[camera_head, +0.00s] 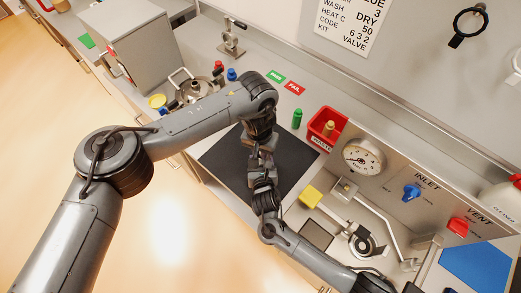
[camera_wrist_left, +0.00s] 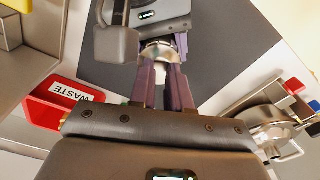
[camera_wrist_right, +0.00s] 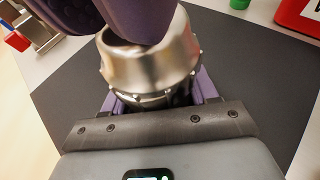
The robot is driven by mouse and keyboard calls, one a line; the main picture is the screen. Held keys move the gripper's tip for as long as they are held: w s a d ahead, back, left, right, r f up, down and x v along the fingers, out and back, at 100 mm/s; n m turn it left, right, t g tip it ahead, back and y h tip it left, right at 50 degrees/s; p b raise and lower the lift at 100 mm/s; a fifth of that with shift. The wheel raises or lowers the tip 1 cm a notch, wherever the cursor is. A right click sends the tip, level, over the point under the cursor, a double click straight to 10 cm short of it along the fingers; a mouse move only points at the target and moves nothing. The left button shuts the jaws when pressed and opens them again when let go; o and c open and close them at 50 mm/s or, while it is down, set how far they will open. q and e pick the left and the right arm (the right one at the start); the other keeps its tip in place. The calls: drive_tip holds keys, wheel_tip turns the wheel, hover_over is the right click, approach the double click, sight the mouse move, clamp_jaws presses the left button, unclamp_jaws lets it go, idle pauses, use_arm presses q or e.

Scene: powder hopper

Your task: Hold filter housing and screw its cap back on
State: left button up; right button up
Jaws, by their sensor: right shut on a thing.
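The silver metal filter housing (camera_wrist_right: 150,62) stands between the purple fingers of my right gripper (camera_wrist_right: 155,98), which is shut on it above the dark mat. A row of small studs rings its lower edge. The purple fingers of my left gripper (camera_wrist_left: 163,88) are at the top of the housing, one on each side of a metal part. They are apart, and I cannot tell whether they grip it. The housing's silver side (camera_wrist_left: 160,52) also shows in the left wrist view. In the head view my arms meet over the mat and hide the housing. I cannot make out the cap.
The dark mat (camera_head: 224,153) lies under both grippers. A yellow block (camera_head: 311,196) and valve pipework (camera_head: 366,243) lie lower right.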

drive_tip(key=shift+r, duration=0.15)
use_arm(q)
drive_tip(key=shift+s+r, duration=0.1)
drive_tip(key=shift+r, duration=1.85)
use_arm(e)
drive_tip(key=o, duration=1.6)
use_arm(q)
wheel_tip(320, 180, up, 3)
drive_tip(key=p, duration=0.2)
drive_tip(key=shift+f+p, duration=0.15)
drive_tip(key=shift+p, duration=0.25)
use_arm(e)
drive_tip(key=v, duration=1)
drive_tip(key=shift+s, duration=0.35)
